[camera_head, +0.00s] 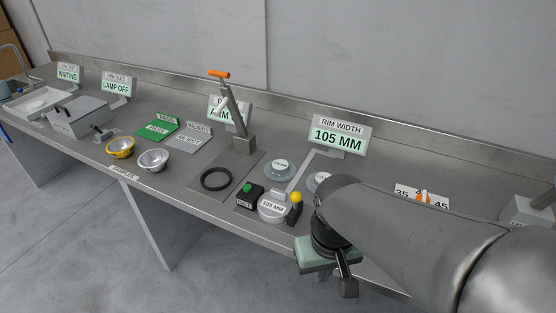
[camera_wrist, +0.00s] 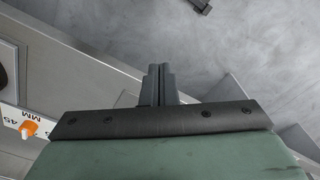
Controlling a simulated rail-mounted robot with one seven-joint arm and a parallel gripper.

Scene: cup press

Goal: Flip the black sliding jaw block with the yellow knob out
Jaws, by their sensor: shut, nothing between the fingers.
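The black jaw block (camera_head: 293,214) carries a yellow knob (camera_head: 296,197). It sits at the right edge of the round grey gauge marked 105 MM (camera_head: 273,207), near the front of the counter. My gripper (camera_head: 348,290) is to the right of the block and nearer the counter's front edge, apart from it. In the wrist view, the two dark fingers (camera_wrist: 158,72) are pressed together and empty, with grey floor beyond their tips. The jaw block is not visible in the wrist view. My arm covers part of the counter right of the block.
A black box with a green button (camera_head: 248,196) stands left of the gauge. Grey discs (camera_head: 281,168) lie behind it, and a RIM WIDTH sign (camera_head: 339,134) stands further back. A scale card with an orange pointer (camera_wrist: 29,129) shows in the wrist view. A lever press (camera_head: 237,120) stands further left.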

